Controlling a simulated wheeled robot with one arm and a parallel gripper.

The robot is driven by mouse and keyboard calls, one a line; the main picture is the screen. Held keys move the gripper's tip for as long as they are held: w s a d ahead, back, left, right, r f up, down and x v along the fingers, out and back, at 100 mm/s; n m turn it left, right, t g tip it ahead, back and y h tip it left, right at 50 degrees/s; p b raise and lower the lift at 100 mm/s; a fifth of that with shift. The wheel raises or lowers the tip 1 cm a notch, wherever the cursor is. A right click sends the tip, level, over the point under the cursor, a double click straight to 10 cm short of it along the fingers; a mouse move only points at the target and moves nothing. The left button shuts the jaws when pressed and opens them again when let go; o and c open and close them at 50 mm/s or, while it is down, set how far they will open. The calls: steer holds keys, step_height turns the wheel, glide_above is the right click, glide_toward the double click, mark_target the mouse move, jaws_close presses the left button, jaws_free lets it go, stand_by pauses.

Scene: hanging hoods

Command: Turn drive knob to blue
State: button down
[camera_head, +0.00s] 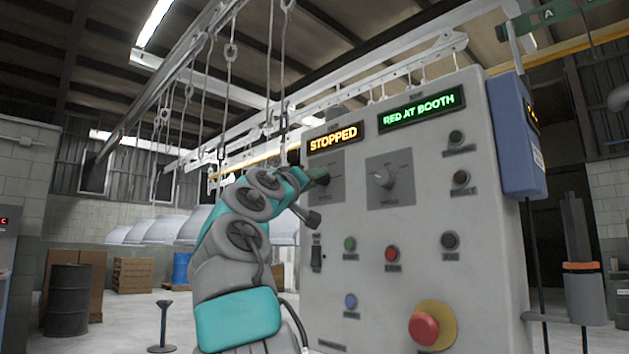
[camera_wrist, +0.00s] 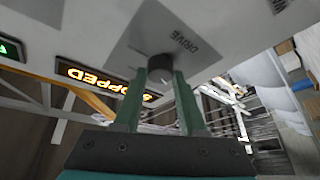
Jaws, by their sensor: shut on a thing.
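The drive knob (camera_wrist: 160,68) is a dark round knob on a grey plate marked "DRIVE" in the wrist view. My gripper (camera_wrist: 160,82) is shut on it, with one green finger on each side. In the head view my gripper (camera_head: 312,178) reaches the upper left of the grey control panel (camera_head: 345,285), at the drive plate (camera_head: 331,189) below the orange "STOPPED" sign (camera_head: 333,138). The gripper partly hides the knob there. I cannot tell which mark the knob points to. A green sign (camera_head: 419,107) reads "RED AT BOOTH".
A second knob (camera_head: 383,178) sits right of the drive plate. Several buttons lie below, with a large red mushroom button (camera_head: 424,328) on a yellow ring. A blue box (camera_head: 516,135) is on the panel's right side. White hoods (camera_head: 160,229) hang at the left.

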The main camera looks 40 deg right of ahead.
steer(key=shift+m, duration=0.3)
steer(key=shift+w, duration=0.15)
stand_by(0.3)
steer(key=shift+m+g+h, duration=0.3)
steer(key=shift+m, duration=0.5)
